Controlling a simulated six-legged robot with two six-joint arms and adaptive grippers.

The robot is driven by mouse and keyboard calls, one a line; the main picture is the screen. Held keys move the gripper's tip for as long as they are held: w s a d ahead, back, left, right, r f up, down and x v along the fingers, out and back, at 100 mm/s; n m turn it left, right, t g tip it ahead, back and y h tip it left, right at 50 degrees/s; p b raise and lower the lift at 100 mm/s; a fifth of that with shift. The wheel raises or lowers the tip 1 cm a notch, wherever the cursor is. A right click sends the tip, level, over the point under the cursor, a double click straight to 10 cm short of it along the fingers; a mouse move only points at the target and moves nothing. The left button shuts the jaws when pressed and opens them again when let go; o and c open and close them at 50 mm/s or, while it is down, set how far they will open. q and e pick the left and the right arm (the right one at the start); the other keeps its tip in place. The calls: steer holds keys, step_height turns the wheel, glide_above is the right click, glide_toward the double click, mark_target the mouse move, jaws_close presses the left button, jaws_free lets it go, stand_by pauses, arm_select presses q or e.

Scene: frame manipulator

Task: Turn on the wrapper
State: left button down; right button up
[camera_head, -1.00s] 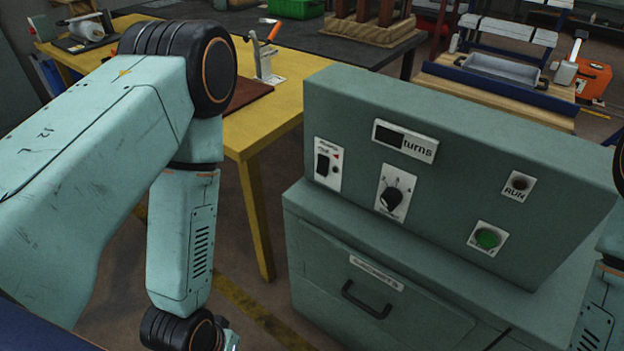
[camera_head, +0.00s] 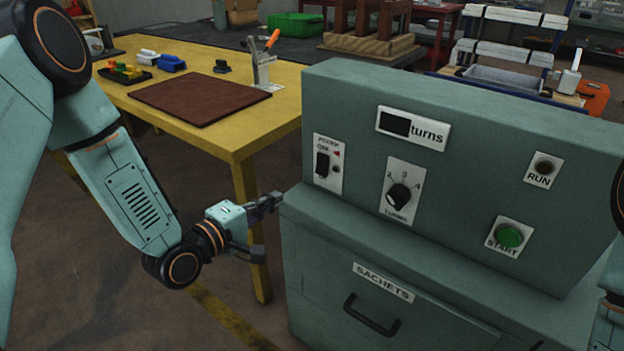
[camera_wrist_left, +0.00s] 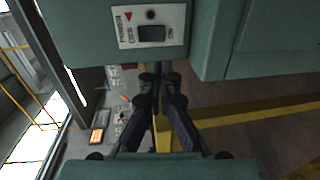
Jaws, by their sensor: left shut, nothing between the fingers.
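The wrapper's green control box (camera_head: 460,190) stands on a green cabinet. Its power plate has a black rocker switch (camera_head: 322,165) marked ON, with a small dark lamp beside it. In the left wrist view the switch (camera_wrist_left: 152,34) shows above the fingers. The turns display (camera_head: 395,125) is dark. My right gripper is out of view.
The cabinet has a SACHETS drawer with a black handle (camera_head: 371,315) below the box. A yellow table (camera_head: 235,140) with a brown board (camera_head: 200,98) and a toggle clamp (camera_head: 263,65) stands behind my left gripper. Open floor lies between table and cabinet.

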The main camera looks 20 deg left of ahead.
mark_target(320, 173)
arm_select(q)
steer(key=shift+w+d, duration=0.1)
steer(key=b+x, duration=0.4)
steer(key=x, duration=0.9)
steer(key=shift+f+b, duration=0.15)
steer(key=shift+b, duration=0.15)
steer(key=shift+w+d, duration=0.1)
steer(key=shift+w, duration=0.3)
steer(key=shift+w+d+f+t+b, duration=0.1)
steer(key=shift+w+f+t+b, duration=0.15)
steer(key=shift+b, duration=0.4)
steer(key=shift+w, duration=0.15)
steer(key=shift+r, duration=0.1)
